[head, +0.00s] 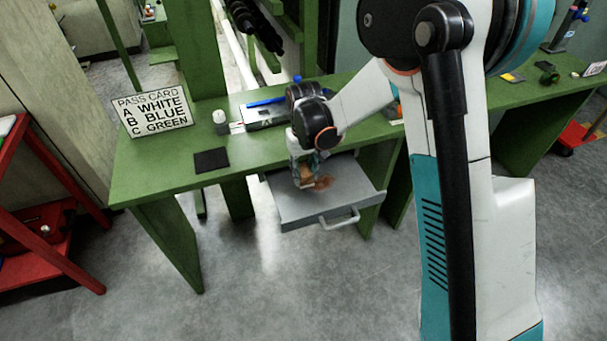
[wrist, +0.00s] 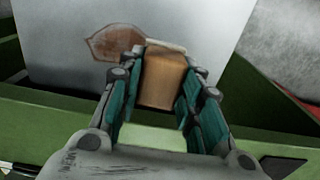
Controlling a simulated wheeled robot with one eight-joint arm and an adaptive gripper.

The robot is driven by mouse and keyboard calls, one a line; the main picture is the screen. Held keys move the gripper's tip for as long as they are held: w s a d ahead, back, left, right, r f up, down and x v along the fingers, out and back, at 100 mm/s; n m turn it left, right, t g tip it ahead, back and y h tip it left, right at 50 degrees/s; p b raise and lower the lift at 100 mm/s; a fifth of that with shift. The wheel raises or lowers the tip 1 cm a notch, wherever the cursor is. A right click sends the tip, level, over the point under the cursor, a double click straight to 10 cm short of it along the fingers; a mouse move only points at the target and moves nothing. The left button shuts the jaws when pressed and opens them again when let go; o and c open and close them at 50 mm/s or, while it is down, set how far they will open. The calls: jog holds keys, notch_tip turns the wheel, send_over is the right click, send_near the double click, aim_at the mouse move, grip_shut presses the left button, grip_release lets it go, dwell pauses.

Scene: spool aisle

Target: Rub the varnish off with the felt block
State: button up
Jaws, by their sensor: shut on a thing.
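My gripper (head: 303,181) reaches down over a grey drawer panel (head: 345,203) that juts out from the green bench. In the wrist view my gripper (wrist: 163,72) is shut on a brown block with a pale felt edge (wrist: 161,83). A brown varnish stain (head: 323,183) lies on the grey panel beside the block. In the wrist view the stain (wrist: 113,42) shows just left of the block's far end, with a darker outline. The block's far end is at or very near the panel; I cannot tell if it touches. Part of the stain may be hidden by the block.
The green bench (head: 165,165) holds a pass card sign (head: 152,111), a dark square pad (head: 211,160), a small white-topped bottle (head: 221,122) and a blue-handled item (head: 266,102). The panel's handle (head: 340,219) sticks out in front. A red rack (head: 45,240) stands at left.

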jog(key=shift+r+p, duration=1.3)
jog(key=shift+r, duration=1.1)
